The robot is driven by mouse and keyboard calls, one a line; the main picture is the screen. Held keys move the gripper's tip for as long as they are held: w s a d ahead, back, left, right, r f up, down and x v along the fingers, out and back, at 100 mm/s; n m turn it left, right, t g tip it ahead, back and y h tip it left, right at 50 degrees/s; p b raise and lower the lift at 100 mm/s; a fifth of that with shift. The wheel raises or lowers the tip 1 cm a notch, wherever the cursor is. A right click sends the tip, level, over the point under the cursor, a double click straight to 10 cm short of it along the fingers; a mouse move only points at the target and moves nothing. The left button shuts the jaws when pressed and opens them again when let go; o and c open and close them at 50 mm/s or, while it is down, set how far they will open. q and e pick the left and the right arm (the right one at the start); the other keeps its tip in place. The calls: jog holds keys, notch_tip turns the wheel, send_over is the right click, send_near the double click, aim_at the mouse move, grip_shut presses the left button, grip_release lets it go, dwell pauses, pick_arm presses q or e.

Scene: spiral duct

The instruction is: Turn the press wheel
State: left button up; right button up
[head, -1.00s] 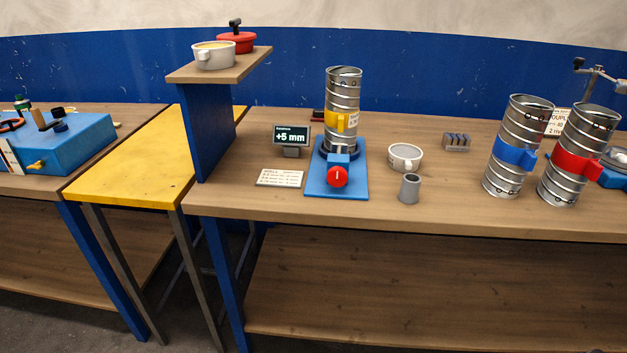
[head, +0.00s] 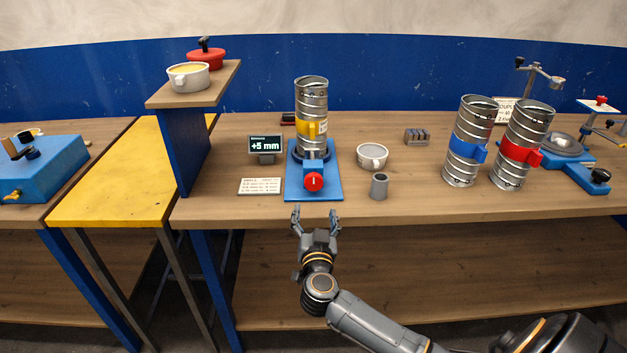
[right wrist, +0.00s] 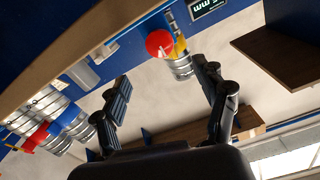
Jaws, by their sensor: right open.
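A round red wheel (head: 313,181) with a white mark sits on the front of a small blue press base (head: 330,190) on the wooden bench. A silver spiral duct (head: 311,95) with a yellow band stands upright on this base. My right gripper (head: 315,214) is open and empty at the bench's front edge, just in front of the wheel and apart from it. In the right wrist view the wheel (right wrist: 160,43) shows beyond the gap between the open fingers (right wrist: 162,76). My left gripper is not in view.
A display reading +5 mm (head: 265,146) and a printed card (head: 260,186) are left of the base. Ducts with blue (head: 468,140) and red (head: 523,144) bands stand farther right.

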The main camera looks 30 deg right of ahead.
aim_at(314, 184)
jog(key=b+x, duration=0.1)
jog(key=x, duration=1.2)
jog(key=shift+w+d, duration=0.1)
jog(key=shift+w, duration=0.1)
jog(key=c, duration=1.2)
